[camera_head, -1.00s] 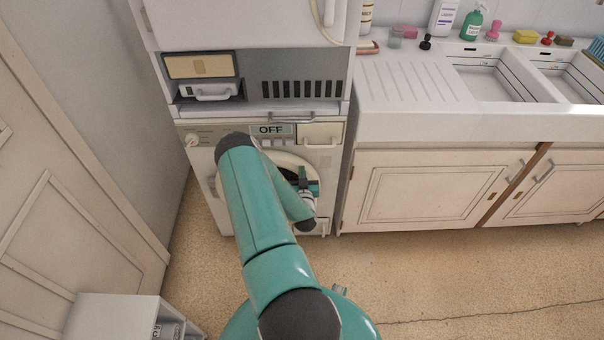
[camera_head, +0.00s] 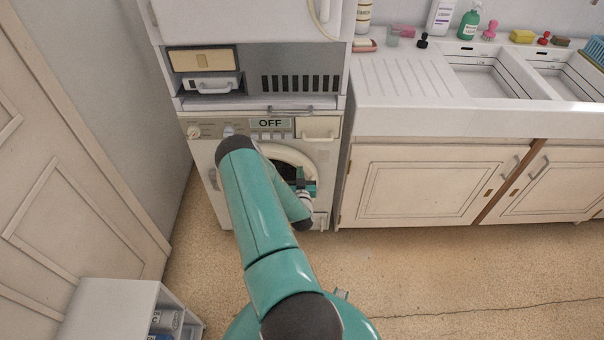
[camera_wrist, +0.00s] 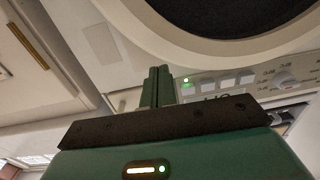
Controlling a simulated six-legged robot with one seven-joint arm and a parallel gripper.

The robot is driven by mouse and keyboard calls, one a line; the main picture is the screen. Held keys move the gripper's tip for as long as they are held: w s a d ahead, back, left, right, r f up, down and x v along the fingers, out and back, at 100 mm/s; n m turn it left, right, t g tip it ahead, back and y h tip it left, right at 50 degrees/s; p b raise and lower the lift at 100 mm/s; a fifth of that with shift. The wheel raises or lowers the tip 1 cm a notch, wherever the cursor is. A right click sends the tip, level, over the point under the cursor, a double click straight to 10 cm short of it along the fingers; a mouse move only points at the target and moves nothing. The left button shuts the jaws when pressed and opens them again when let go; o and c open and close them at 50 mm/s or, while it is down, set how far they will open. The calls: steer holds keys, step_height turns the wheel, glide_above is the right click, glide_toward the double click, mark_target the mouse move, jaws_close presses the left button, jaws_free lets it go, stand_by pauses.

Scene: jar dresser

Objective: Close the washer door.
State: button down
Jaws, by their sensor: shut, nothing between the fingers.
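The white washer (camera_head: 205,150) stands below a shelf unit, its panel display reading OFF. Its round door area (camera_head: 287,156) shows as a pale ring around a dark centre, largely hidden behind my arm. In the wrist view the pale ring (camera_wrist: 185,50) and dark round centre (camera_wrist: 225,12) fill the top, with the washer's control panel (camera_wrist: 235,82) upside down at right. I cannot tell how far the door stands open. My gripper (camera_head: 308,183) is in front of the ring's right part. In the wrist view my gripper (camera_wrist: 157,86) has its fingers together, empty; contact with the washer is unclear.
A sink counter (camera_head: 400,115) with cabinets below stands to the right. A panelled door (camera_head: 60,190) is at the left. A small open white cabinet (camera_head: 115,305) holding bottles stands at the lower left. The floor (camera_head: 450,265) at right is clear.

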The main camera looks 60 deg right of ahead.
steer(key=v, duration=1)
steer(key=shift+a, duration=0.25)
steer(key=shift+w, duration=0.1)
